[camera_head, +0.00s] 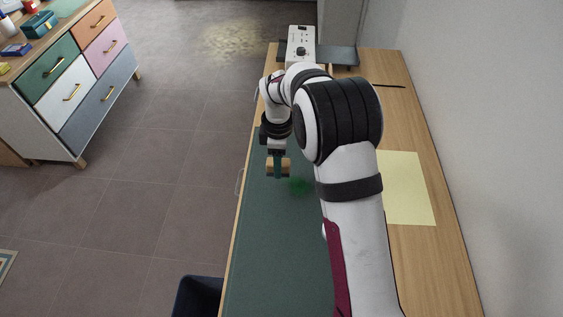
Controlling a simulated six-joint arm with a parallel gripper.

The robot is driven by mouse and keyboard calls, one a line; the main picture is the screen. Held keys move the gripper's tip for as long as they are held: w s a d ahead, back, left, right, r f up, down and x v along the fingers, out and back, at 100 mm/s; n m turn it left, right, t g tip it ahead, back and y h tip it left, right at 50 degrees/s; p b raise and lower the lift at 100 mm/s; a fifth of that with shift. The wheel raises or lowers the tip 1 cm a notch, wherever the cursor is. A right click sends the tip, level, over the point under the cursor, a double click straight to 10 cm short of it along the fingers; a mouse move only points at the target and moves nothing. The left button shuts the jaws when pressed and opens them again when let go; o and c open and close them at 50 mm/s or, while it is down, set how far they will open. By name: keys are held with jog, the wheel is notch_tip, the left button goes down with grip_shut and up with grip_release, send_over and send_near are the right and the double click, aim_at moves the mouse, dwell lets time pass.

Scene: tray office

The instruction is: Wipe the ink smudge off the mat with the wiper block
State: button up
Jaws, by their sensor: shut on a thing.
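The dark green mat (272,240) covers much of the wooden desk. A blurry brighter green ink smudge (300,186) lies on it, just left of my arm. My gripper (278,160) is near the mat's left side, to the upper left of the smudge. It is shut on the wiper block (285,168), which shows a tan wooden body with a dark green part in the middle. I cannot tell whether the block touches the mat. My arm covers the right part of the mat.
A pale yellow sheet (408,188) lies on the desk (425,145) right of my arm. A dark pen-like stick (389,86) lies farther back. A white device (301,45) stands at the far end. A dark bin (198,297) is beside the desk at lower left. A wall borders the right.

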aim_at(279, 183)
jog(key=shift+f, duration=3.6)
jog(key=shift+d+f, duration=0.15)
jog(key=shift+d, duration=0.2)
grip_shut()
jog(key=shift+d, duration=4.5)
jog(key=shift+w+a, duration=0.1)
jog(key=shift+a, duration=4.85)
jog(key=shift+w, duration=0.4)
jog(key=shift+w+d, duration=0.15)
jog(key=shift+d, duration=4.9)
jog(key=shift+a, duration=5)
jog(key=shift+r, duration=4.1)
